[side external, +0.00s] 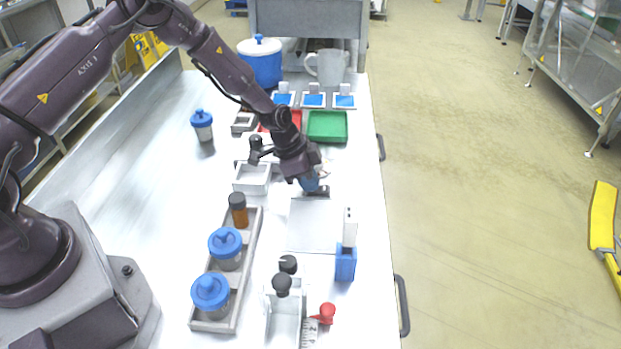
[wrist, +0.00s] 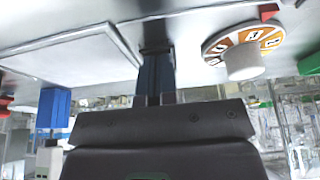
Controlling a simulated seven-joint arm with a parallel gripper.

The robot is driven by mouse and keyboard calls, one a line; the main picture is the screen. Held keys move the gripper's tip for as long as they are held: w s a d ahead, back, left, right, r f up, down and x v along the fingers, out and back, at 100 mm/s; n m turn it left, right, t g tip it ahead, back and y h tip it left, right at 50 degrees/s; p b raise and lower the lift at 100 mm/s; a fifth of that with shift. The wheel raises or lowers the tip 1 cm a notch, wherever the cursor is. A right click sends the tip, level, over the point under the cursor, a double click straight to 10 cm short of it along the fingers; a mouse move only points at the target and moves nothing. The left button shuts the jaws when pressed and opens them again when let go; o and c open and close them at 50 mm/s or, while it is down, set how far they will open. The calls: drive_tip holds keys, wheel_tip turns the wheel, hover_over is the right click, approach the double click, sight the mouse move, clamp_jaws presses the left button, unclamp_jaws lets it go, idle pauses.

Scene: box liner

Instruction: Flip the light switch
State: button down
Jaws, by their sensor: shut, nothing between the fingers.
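My gripper (side external: 311,184) is shut and empty, its blue fingers pointing down at the right side of the table. In the wrist view the fingers (wrist: 155,76) come together at a small dark piece (wrist: 157,47), overlapping it. I cannot tell whether they touch it. This dark piece (side external: 319,191) also shows beside the fingertips in the side view, and it may be the light switch. My gripper hides most of it, so its lever position cannot be made out.
A round orange-and-white dial (wrist: 215,50) is beside the fingers. A flat white plate (side external: 312,225) lies in front of my gripper. A blue holder (side external: 346,265) and a grey rack with blue-lidded jars (side external: 226,243) stand nearer. A green tray (side external: 328,125) lies behind.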

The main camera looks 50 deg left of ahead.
drive_tip(key=shift+s+a+f, duration=0.15)
drive_tip(key=shift+a+f, duration=0.05)
drive_tip(key=shift+f, duration=0.15)
drive_tip(key=shift+w+d+r, duration=0.35)
drive_tip(key=shift+w+d, duration=0.2)
drive_tip(key=shift+w, duration=0.05)
drive_tip(key=shift+d+r, duration=0.2)
drive_tip(key=shift+r, duration=0.05)
drive_tip(key=s+a+f+v, duration=0.1)
drive_tip(key=v, duration=1.3)
drive_tip(key=s+d+r+n+t+y, duration=0.1)
drive_tip(key=s+r+n, duration=0.3)
drive_tip(key=s+r, duration=0.7)
drive_tip(key=s+d+r+n+t+y, duration=0.1)
drive_tip(key=s+r+n, duration=0.4)
drive_tip(key=s+r, duration=0.5)
drive_tip(key=s+d+y, duration=0.1)
drive_tip(key=s+d, duration=0.1)
drive_tip(key=s, duration=0.2)
drive_tip(key=shift+s+d+r, duration=0.2)
drive_tip(key=shift+s+r, duration=0.1)
drive_tip(key=shift+r, duration=0.1)
